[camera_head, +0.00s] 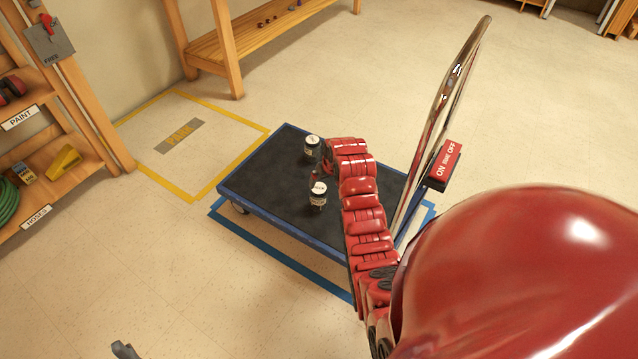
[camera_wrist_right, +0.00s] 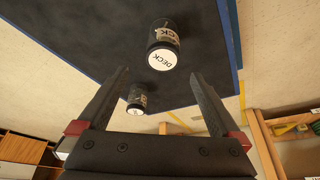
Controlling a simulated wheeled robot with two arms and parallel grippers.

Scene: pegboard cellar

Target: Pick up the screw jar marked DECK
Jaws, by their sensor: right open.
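Two dark screw jars with pale lids stand upright on the cart's black deck. In the head view one jar (camera_head: 312,146) is farther back and the other jar (camera_head: 318,194) is nearer. In the right wrist view the larger jar (camera_wrist_right: 163,45) reads DECK on its lid; the smaller jar (camera_wrist_right: 137,100) has a label I cannot read surely. My right gripper (camera_head: 321,173) is open and empty, close to the jars. In its wrist view (camera_wrist_right: 160,73) the DECK jar shows ahead between the fingertips. A grey tip of my left gripper (camera_head: 124,350) shows at the bottom edge.
The blue-edged cart (camera_head: 262,215) has a tall metal handle (camera_head: 452,90) with a brake box (camera_head: 445,165) on the right. Wooden shelves (camera_head: 60,90) stand at left, a wooden bench (camera_head: 225,50) behind. The floor between is clear.

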